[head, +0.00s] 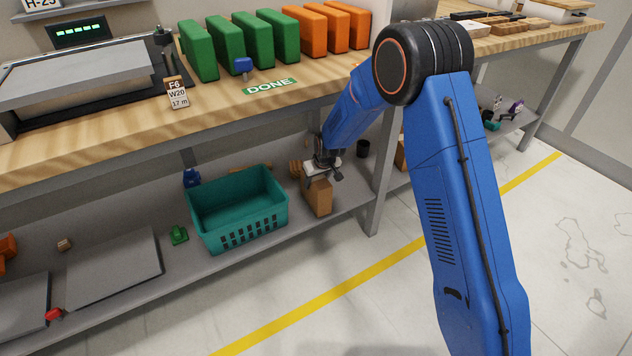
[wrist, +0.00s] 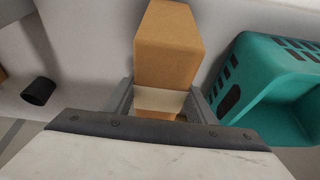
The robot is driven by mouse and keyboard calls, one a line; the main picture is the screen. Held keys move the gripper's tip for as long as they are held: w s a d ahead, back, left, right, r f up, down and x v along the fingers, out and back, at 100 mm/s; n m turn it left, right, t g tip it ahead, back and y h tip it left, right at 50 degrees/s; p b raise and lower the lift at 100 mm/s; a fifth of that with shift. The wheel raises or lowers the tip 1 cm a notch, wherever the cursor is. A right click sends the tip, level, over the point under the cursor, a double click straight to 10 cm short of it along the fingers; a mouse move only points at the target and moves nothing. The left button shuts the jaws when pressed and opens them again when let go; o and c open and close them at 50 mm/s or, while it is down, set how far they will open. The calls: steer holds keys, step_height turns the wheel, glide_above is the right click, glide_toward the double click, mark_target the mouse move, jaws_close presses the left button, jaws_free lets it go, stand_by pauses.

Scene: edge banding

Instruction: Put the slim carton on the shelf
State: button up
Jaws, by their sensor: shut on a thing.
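The slim carton (head: 318,196) is a narrow tan box with a pale band. It stands upright at the lower grey shelf (head: 346,199), right of the teal basket. My gripper (head: 323,172) reaches in under the tabletop and is shut on the carton's upper part. In the wrist view the carton (wrist: 168,48) lies between the two fingers (wrist: 158,100), with the pale band at finger level. I cannot tell whether the carton's base touches the shelf.
The teal basket (head: 238,208) stands close left of the carton; it also shows in the wrist view (wrist: 262,85). A dark cup (head: 362,149) is behind to the right. A table leg (head: 377,190) stands right of the carton. The wooden tabletop (head: 215,117) is above.

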steer(key=o, duration=1.7)
steer(key=shift+f, duration=0.1)
steer(key=shift+o, duration=0.2)
steer(key=shift+v, duration=3.85)
